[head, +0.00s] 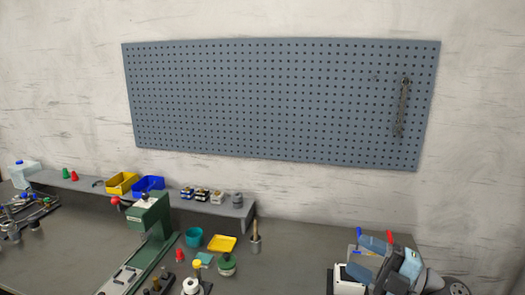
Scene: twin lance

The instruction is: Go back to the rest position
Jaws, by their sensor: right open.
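My right gripper (375,243) shows at the lower right, in front of the grey bench (310,245). Its jaws are open, and I see nothing held between them. Small blue and red parts show near its upper end. Part of my right arm runs off the bottom edge of the view. I cannot make out my left gripper in this view.
A green press (150,215) stands on the bench at left centre. A raised shelf (100,192) behind it carries yellow (122,182) and blue bins (149,184). A teal cup (194,236) and yellow tray (222,243) sit nearby. A wrench (402,108) hangs on the pegboard (270,100).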

